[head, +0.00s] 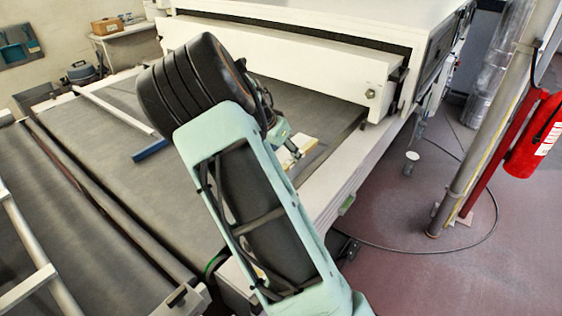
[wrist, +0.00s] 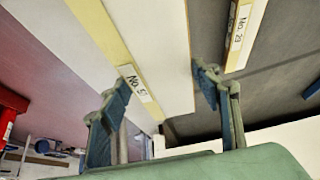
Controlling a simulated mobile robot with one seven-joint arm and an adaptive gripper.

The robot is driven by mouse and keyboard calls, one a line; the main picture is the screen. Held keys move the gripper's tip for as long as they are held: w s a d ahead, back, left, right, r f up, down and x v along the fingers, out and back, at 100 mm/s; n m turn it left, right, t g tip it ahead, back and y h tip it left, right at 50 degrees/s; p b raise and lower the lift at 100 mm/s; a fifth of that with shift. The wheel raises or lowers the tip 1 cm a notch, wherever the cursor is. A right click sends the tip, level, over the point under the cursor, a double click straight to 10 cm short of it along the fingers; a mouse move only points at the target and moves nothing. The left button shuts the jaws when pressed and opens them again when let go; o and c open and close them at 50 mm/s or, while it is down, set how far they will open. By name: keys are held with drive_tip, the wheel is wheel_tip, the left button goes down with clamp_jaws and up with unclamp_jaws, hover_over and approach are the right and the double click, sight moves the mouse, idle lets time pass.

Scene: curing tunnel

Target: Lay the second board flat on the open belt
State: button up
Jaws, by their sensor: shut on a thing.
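In the wrist view a pale board (wrist: 150,45) with a yellow edge and a label starting "No. 5" runs between the fingers of my gripper (wrist: 162,98). The gripper is shut on it near its end. A second labelled board, "No. 29" (wrist: 245,30), lies beside it to the right, apart, over the grey belt (wrist: 285,75). In the head view my gripper (head: 292,147) is over the right side of the belt (head: 90,150), close to the tunnel mouth, with a small pale-yellow part of a board (head: 302,151) showing. My arm hides most of it. I cannot tell whether the held board touches the belt.
The white tunnel housing (head: 275,58) stands behind the gripper, with a low slot over the belt. A red extinguisher (head: 535,140) and a post (head: 490,130) stand at right.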

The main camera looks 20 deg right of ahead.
drive_tip(key=w+f, duration=0.1)
drive_tip(key=f, duration=0.1)
drive_tip(key=w+f, duration=0.2)
drive_tip(key=shift+w+d+p, duration=0.1)
drive_tip(key=shift+w+p, duration=0.1)
drive_tip(key=shift+p, duration=0.15)
drive_tip(key=shift+f+p, duration=0.3)
drive_tip(key=shift+f, duration=1.3)
drive_tip(key=o, duration=1.3)
drive_tip(key=shift+r, duration=0.2)
drive_tip(key=b+v, duration=0.1)
drive_tip(key=v, duration=1.1)
drive_tip(key=shift+s, duration=0.1)
